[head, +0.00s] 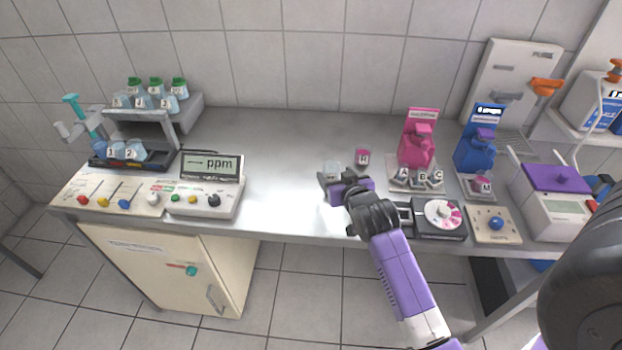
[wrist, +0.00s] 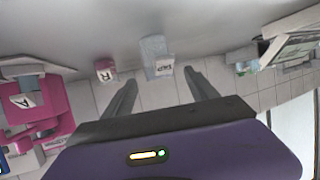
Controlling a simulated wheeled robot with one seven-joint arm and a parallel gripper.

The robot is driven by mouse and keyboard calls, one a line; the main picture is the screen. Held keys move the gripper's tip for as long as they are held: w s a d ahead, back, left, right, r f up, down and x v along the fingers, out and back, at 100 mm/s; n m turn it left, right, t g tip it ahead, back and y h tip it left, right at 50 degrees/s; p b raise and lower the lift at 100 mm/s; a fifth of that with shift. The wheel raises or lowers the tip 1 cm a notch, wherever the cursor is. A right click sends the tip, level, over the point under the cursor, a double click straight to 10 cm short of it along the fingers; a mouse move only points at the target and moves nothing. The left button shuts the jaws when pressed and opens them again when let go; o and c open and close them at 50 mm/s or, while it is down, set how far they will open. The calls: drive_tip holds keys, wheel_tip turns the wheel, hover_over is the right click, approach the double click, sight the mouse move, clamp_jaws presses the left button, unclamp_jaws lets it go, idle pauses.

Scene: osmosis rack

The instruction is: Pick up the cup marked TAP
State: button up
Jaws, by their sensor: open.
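The cup marked TAP is clear and pale with a white label; it stands on the bench in the wrist view (wrist: 155,47), label facing me. In the head view the clear cup (head: 332,168) shows just behind my gripper (head: 328,182), its lower part partly covered and its label not readable. My gripper also shows in the wrist view (wrist: 160,78), its two fingers apart and nothing between them. The cup lies just beyond the fingertips, roughly in line with the gap. I cannot tell the exact distance.
A small magenta cup marked R (head: 363,157) stands close beside the TAP cup, to its right in the head view. The ppm meter (head: 211,167) stands to the left. A pink dispenser (head: 419,140) and a dial box (head: 440,217) stand to the right. The bench between is clear.

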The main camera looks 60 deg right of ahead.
sight(329, 165)
drive_tip(key=shift+x, duration=1.2)
drive_tip(key=x, duration=0.2)
drive_tip(key=p+x, duration=0.1)
drive_tip(key=shift+w+d, duration=0.25)
drive_tip(key=shift+d, duration=0.15)
drive_tip(key=shift+w+d+f+p, duration=0.3)
drive_tip(key=shift+w+d, duration=0.15)
drive_tip(key=c, duration=1.4)
